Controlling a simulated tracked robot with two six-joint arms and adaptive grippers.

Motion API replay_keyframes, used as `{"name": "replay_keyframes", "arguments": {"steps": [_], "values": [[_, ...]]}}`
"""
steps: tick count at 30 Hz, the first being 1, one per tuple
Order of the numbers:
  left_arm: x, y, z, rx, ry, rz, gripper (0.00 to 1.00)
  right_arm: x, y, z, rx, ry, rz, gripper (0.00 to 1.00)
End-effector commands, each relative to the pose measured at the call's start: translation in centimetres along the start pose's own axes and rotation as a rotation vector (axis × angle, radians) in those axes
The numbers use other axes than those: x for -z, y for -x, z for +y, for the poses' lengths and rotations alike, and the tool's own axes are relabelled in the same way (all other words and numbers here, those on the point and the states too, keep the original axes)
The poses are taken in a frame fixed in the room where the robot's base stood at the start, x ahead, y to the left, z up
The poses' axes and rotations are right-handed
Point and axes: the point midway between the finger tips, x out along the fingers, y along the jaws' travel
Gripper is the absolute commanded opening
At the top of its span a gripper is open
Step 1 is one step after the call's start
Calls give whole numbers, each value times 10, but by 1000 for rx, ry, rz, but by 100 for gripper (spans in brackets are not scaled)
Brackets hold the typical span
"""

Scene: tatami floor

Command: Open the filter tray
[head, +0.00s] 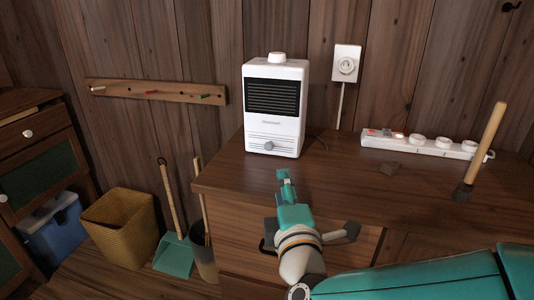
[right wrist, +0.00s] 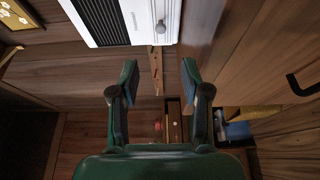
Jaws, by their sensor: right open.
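A white box-shaped appliance (head: 290,130) with a black slatted grille stands on the wooden cabinet top. Its lower front has a shallow panel, the filter tray (head: 256,144), with a round grey knob (head: 270,146); the panel looks flush with the body. My right gripper (head: 284,175) is in front of and below the appliance, near the cabinet's front edge, apart from the knob. In the right wrist view its fingers (right wrist: 160,75) are spread and nothing is between them; the appliance (right wrist: 168,8) and knob (right wrist: 160,27) show beyond the fingertips. My left gripper is not in view.
A wall outlet (head: 346,66) is behind. A basket (head: 120,230) and a dustpan (head: 175,256) are on the floor at left.

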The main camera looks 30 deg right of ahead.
Motion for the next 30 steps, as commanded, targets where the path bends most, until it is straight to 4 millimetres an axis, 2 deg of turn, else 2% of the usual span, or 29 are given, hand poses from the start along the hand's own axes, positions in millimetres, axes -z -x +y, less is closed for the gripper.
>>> {"name": "replay_keyframes", "arguments": {"steps": [1,12,23,25,30], "values": [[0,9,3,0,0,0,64,2,-5,4,3,6,2,47],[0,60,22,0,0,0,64,9,-47,4,7,7,19,47],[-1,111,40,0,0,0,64,11,-80,3,8,2,24,47],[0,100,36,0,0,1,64,11,-96,-4,1,-3,23,47],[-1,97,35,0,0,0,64,13,-129,-4,1,-3,24,47]]}}
